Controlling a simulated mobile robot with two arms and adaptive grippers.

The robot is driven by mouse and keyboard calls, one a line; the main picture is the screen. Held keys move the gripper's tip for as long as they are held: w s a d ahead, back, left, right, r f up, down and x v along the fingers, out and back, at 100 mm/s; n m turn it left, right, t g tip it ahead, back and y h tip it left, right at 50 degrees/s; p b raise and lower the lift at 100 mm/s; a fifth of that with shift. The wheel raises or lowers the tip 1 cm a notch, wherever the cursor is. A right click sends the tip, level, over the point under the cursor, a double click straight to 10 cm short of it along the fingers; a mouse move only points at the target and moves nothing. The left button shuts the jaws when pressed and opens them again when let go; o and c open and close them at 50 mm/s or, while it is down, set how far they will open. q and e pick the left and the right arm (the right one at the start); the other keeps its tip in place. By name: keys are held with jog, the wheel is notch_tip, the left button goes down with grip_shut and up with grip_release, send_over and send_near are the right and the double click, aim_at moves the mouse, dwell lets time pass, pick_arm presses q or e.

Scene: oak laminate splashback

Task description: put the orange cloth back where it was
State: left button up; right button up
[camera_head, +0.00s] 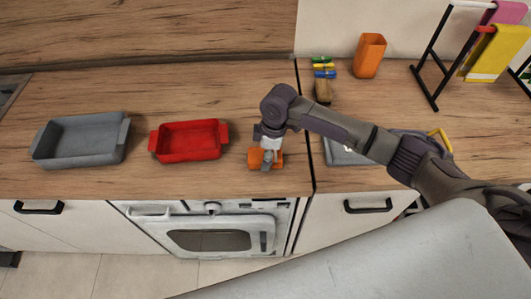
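An orange item (255,158), which looks like the orange cloth, lies small and bunched on the counter near its front edge, right of the red tray. My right gripper (268,160) reaches down over it from above, its fingers at the cloth and hiding part of it. Orange shows on both sides of the fingers. I cannot tell whether they are closed on it. A black-framed rack (433,60) at the far right carries a pink cloth (508,12) and a yellow cloth (494,54). My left gripper is not in view.
A grey tray (84,141) and a red tray (190,140) stand on the left counter. An orange cup (369,55) and several small coloured items (323,67) stand at the back. A grey item (345,154) is partly hidden under my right arm.

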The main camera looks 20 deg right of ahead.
jog(key=o, duration=1)
notch_tip(320, 180, up, 12)
jog(key=d+b, duration=0.1)
jog(key=shift+s+d+b, duration=0.25)
jog(key=shift+d+b, duration=0.15)
